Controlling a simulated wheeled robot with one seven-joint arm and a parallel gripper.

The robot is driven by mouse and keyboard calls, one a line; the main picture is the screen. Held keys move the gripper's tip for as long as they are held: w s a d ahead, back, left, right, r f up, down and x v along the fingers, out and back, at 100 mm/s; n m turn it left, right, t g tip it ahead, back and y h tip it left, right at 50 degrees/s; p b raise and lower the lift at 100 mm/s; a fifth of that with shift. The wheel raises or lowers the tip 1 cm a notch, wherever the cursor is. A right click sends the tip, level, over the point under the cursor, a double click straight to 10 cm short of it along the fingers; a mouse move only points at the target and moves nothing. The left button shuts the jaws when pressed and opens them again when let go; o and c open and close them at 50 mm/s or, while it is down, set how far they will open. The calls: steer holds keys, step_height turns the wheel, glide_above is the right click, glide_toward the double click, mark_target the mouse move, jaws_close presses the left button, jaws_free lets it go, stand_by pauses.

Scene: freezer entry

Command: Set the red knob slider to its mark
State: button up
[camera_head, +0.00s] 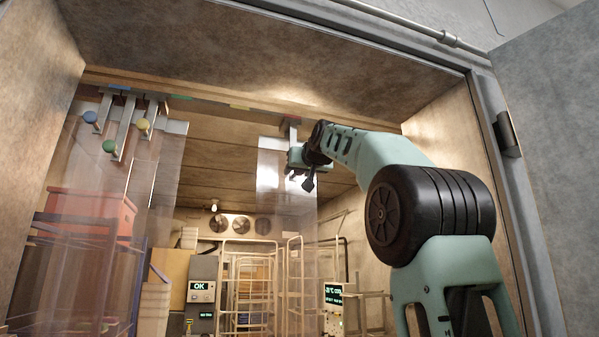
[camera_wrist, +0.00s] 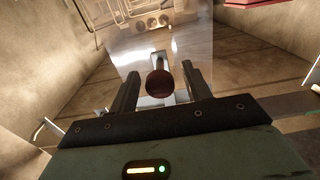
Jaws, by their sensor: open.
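The dark red knob (camera_wrist: 160,83) sits on a pale slider bar (camera_wrist: 159,62) in the wrist view, in front of a clear strip curtain panel (camera_wrist: 180,50). My gripper (camera_wrist: 159,78) is open, with one finger on each side of the knob and a visible gap to both.
Blue (camera_head: 90,117), green (camera_head: 109,146) and yellow (camera_head: 143,124) knobs hang on sliders at the left. Wire racks (camera_head: 247,285) and a red crate (camera_head: 92,210) stand below. The freezer doorframe (camera_head: 500,180) is right of my arm.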

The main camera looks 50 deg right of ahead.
steer(key=b+v, duration=0.6)
steer(key=v, duration=1.1)
steer(key=shift+s, duration=0.2)
